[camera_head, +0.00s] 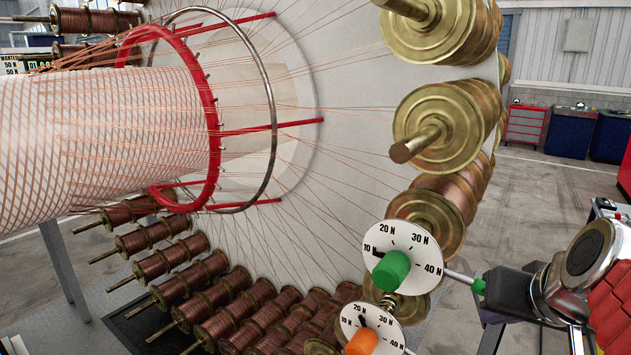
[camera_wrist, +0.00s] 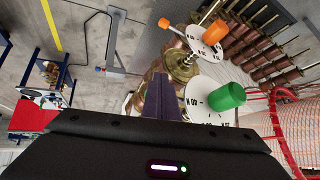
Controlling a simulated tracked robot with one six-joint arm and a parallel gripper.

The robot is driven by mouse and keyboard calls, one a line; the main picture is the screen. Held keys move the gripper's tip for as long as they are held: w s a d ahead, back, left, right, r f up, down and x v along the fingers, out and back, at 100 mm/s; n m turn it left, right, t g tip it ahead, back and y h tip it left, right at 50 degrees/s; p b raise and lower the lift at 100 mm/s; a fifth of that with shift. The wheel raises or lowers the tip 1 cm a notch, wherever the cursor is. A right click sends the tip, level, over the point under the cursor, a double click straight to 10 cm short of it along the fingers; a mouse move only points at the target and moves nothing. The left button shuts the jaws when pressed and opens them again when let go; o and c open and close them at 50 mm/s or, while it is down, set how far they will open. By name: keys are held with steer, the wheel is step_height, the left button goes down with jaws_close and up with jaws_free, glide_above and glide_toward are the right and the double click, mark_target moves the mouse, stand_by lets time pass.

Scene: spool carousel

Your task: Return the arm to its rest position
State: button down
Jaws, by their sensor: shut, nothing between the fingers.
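My gripper (camera_head: 488,291) is at the lower right of the head view, at the end of my arm. Its dark fingers (camera_wrist: 158,106) show in the middle of the wrist view, shut and empty. The fingertips are close to the green-tipped rod (camera_head: 460,278) of the upper tension dial (camera_head: 413,248); I cannot tell whether they touch it. That dial has a green knob (camera_head: 391,270), also in the wrist view (camera_wrist: 226,97). The green tip is hidden in the wrist view. A lower dial (camera_head: 382,322) has an orange knob (camera_head: 362,342).
The large grey spool disc (camera_head: 345,120) carries several copper wire spools (camera_head: 440,120) close to my gripper's left. Copper wires run to a braided tube (camera_head: 100,130). Red and blue cabinets (camera_head: 526,124) stand far back right. Open floor (camera_head: 550,190) lies between.

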steer(key=s+a+f+n+g, duration=0.1)
steer(key=s+a+f+n, duration=0.1)
steer(key=s+a+f, duration=0.2)
steer(key=s+a+f+n+g, duration=0.1)
steer(key=s+a+f+n, duration=0.1)
steer(key=a+f, duration=0.5)
steer(key=shift+s+a+y, duration=0.4)
steer(key=shift+s+a, duration=0.3)
steer(key=shift+s, duration=0.2)
